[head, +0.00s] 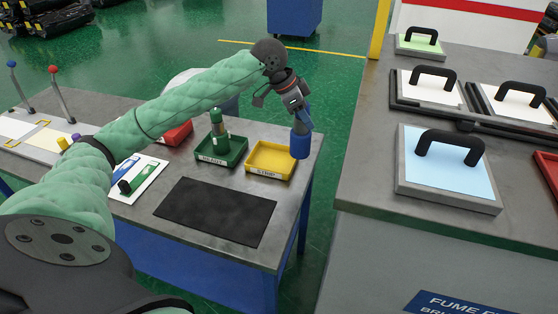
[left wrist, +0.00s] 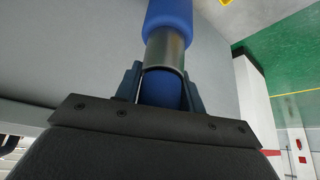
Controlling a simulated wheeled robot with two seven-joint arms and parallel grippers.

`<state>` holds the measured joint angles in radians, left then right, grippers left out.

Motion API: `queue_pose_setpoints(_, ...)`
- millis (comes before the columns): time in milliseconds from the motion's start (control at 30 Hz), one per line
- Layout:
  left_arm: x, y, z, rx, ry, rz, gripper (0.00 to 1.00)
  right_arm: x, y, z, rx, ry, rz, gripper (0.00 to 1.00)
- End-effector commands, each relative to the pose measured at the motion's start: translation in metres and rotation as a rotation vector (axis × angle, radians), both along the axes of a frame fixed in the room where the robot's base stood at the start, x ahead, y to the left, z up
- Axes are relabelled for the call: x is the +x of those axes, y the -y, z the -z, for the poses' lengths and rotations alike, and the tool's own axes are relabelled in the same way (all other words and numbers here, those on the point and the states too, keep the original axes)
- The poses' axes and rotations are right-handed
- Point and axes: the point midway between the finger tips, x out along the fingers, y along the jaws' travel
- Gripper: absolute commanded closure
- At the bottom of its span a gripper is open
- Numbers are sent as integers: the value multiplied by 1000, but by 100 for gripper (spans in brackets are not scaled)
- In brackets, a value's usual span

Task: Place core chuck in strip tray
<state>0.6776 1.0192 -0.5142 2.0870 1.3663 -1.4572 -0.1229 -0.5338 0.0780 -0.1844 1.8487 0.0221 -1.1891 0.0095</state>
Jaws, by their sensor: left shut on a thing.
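The core chuck (head: 300,147) is a blue cylinder with a steel collar; in the left wrist view (left wrist: 166,48) its narrower blue end sits between the fingers. My left gripper (head: 302,112) is shut on it, and it also shows in the left wrist view (left wrist: 160,90). The chuck hangs roughly upright at the right end of the yellow strip tray (head: 250,174), overlapping its right rim in the head view. I cannot tell its height above the tray. The visible tray floor is empty. My right gripper is not in view.
A green tray (head: 236,159) holding a green-topped item stands left of the yellow tray, with a red tray (head: 178,134) further left. A black mat (head: 215,211) lies in front. The grey table's right edge is close to the chuck. A grey counter (head: 368,150) stands to the right.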

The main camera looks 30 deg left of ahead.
Motion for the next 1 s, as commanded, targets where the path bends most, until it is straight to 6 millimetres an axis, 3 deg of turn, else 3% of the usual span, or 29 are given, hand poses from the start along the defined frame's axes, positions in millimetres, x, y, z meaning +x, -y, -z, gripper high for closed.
queue_pose_setpoints(167,2,-6,1,0,0,31,100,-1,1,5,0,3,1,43)
queue_pose_setpoints(433,11,-46,25,2,-3,31,100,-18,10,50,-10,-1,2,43)
queue_pose_setpoints(800,26,-105,61,1,0,31,100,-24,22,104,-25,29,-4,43)
queue_pose_setpoints(1000,28,-114,72,0,2,33,100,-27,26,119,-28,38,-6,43)
